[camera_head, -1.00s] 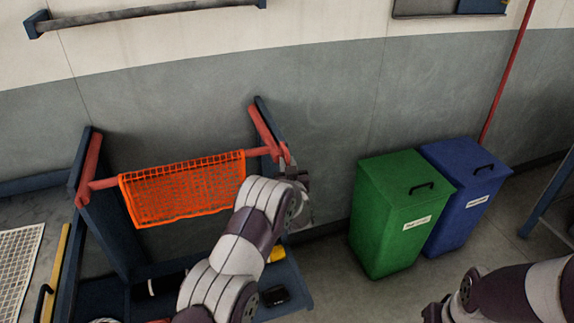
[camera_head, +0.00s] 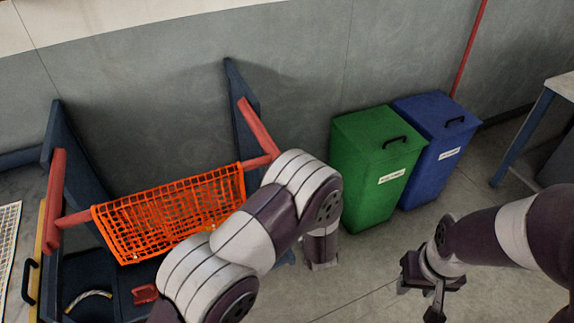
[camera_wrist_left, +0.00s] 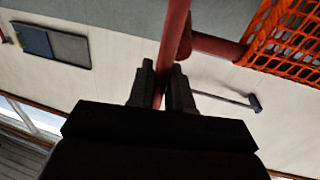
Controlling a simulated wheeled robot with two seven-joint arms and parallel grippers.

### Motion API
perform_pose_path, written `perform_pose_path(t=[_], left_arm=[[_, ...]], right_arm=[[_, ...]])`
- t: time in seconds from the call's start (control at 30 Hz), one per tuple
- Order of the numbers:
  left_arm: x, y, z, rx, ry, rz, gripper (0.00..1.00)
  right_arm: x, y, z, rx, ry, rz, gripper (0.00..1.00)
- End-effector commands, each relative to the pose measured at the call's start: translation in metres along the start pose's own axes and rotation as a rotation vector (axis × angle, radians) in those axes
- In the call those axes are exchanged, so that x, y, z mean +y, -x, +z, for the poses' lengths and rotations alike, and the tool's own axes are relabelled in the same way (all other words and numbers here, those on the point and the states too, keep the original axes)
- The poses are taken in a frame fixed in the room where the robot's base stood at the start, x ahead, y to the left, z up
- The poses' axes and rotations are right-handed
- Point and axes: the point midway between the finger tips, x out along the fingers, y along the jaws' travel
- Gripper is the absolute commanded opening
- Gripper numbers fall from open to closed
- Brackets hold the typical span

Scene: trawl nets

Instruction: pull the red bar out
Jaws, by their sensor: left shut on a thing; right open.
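The red bar (camera_head: 258,130) is a red frame with two side arms and a crosspiece, set between dark blue posts (camera_head: 240,85). An orange net (camera_head: 170,215) hangs over its crosspiece. In the left wrist view my left gripper (camera_wrist_left: 164,78) is shut on a red side arm of the bar, near where the crosspiece joins it; the net shows at upper right. In the head view my left arm hides that gripper and the bar's right end. My right gripper (camera_head: 430,290) is open and empty, low at the right, away from the bar.
A green bin (camera_head: 375,165) and a blue bin (camera_head: 440,140) stand against the wall right of the rack. A small red object (camera_head: 145,293) lies in the rack's lower part. A table (camera_head: 535,130) is at far right. Open floor lies before the bins.

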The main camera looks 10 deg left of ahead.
Motion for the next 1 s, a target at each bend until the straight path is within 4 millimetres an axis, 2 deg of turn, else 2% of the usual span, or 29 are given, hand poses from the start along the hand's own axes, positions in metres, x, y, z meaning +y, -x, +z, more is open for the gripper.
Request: perform_pose_path(t=[0.2,0.57,0.6,0.63,0.87,1.0], left_arm=[[0.003,0.014,0.001,-0.002,-0.001,0.001,0.0],[0.003,0.015,0.001,-0.002,-0.001,0.0,0.0],[0.003,0.015,0.001,-0.002,-0.001,0.0,0.32],[0.003,0.015,0.001,-0.002,-0.001,0.0,0.35],[0.003,0.015,0.0,-0.001,0.0,0.0,0.35],[0.004,0.022,0.001,-0.001,0.0,0.0,0.35]], right_arm=[[0.0,-0.001,0.0,0.0,0.0,0.0,0.43],[0.0,-0.001,0.0,0.0,0.0,0.0,0.43],[0.0,-0.001,0.0,0.0,0.0,0.0,0.43],[0.0,-0.001,0.0,0.0,0.0,0.0,0.43],[0.0,0.0,0.0,0.0,0.0,0.0,0.43],[0.0,-0.003,0.0,0.0,0.0,0.0,0.43]])
